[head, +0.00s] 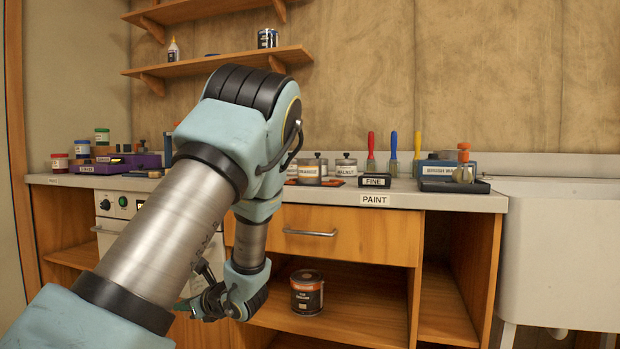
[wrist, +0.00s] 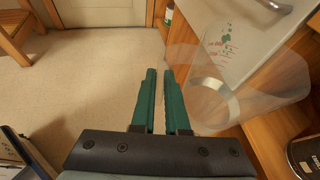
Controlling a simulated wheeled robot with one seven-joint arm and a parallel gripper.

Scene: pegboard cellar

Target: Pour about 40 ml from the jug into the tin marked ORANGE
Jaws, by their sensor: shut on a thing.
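My gripper (wrist: 160,75) has its green fingers nearly together, shut on the edge or handle of a clear jug (wrist: 292,80). The jug has red scale marks and a green print. A pale disc shows in it; I cannot tell whether this is its base or liquid. In the head view my gripper (head: 208,300) is low, in front of the cabinet and below the benchtop; the jug is hard to make out there. A tin with a pale label (head: 308,172), seemingly ORANGE, stands on the bench beside a similar tin marked WALNUT (head: 346,170).
The benchtop (head: 425,198) carries tools with red, blue and yellow handles, a FINE block (head: 374,181) and a brush tray (head: 450,186). A dark can (head: 307,292) stands on the lower shelf. A white sink (head: 560,240) is at right. My arm crosses the left bench.

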